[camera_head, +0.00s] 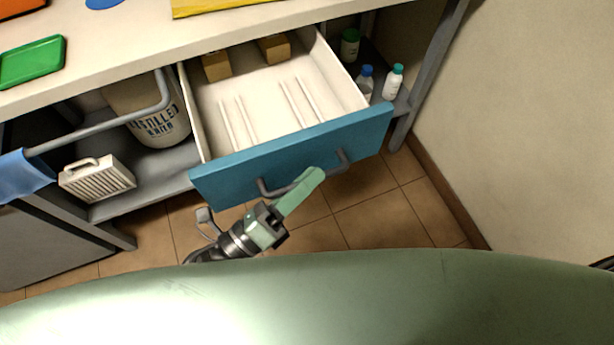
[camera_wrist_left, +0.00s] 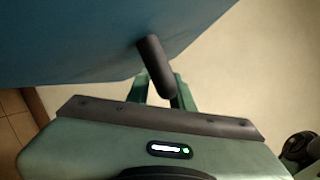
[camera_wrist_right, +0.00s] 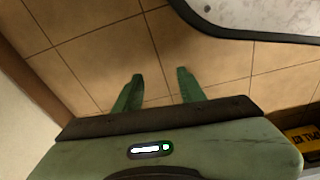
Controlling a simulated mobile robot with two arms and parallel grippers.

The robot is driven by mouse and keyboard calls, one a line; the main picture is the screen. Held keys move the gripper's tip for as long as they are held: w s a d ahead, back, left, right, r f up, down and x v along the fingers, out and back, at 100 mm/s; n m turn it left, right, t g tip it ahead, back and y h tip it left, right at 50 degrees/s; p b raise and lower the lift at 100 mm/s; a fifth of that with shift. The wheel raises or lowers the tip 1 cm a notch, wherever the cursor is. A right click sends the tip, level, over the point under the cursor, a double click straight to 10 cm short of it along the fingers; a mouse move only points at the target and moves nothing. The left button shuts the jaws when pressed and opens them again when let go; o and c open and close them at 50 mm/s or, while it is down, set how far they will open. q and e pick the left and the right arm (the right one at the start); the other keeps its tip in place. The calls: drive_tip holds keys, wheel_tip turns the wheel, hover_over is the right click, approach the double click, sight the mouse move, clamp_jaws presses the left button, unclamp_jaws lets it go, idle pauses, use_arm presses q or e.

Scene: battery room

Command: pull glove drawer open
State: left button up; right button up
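The drawer (camera_head: 290,155) has a blue front and a white inside, and it stands pulled well out from under the worktop. Its grey bar handle (camera_head: 268,191) is on the front and shows as a dark bar in the left wrist view (camera_wrist_left: 154,62). My left gripper (camera_head: 312,180) is at the handle, with its fingers on either side of the bar and closed on it. In the head view one finger hides part of the handle. My right gripper (camera_wrist_right: 160,84) is open and empty above the floor tiles, outside the head view.
Two tan blocks (camera_head: 216,66) sit at the drawer's back. A white container (camera_head: 160,125) and a vented white box (camera_head: 98,178) stand on the shelf at left. Small bottles (camera_head: 393,82) stand at right. A wall (camera_head: 540,130) bounds the right side. Floor before the drawer is clear.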

use_arm(q)
drive_tip(key=shift+s+a+f, duration=0.15)
drive_tip(key=shift+s+a, duration=0.05)
drive_tip(key=shift+a, duration=0.05)
drive_tip(key=b+v, duration=0.1)
drive_tip(key=v, duration=0.6)
use_arm(e)
drive_tip(key=r, duration=0.1)
drive_tip(key=w+r, duration=0.2)
drive_tip(key=r, duration=0.1)
drive_tip(key=shift+a, duration=0.15)
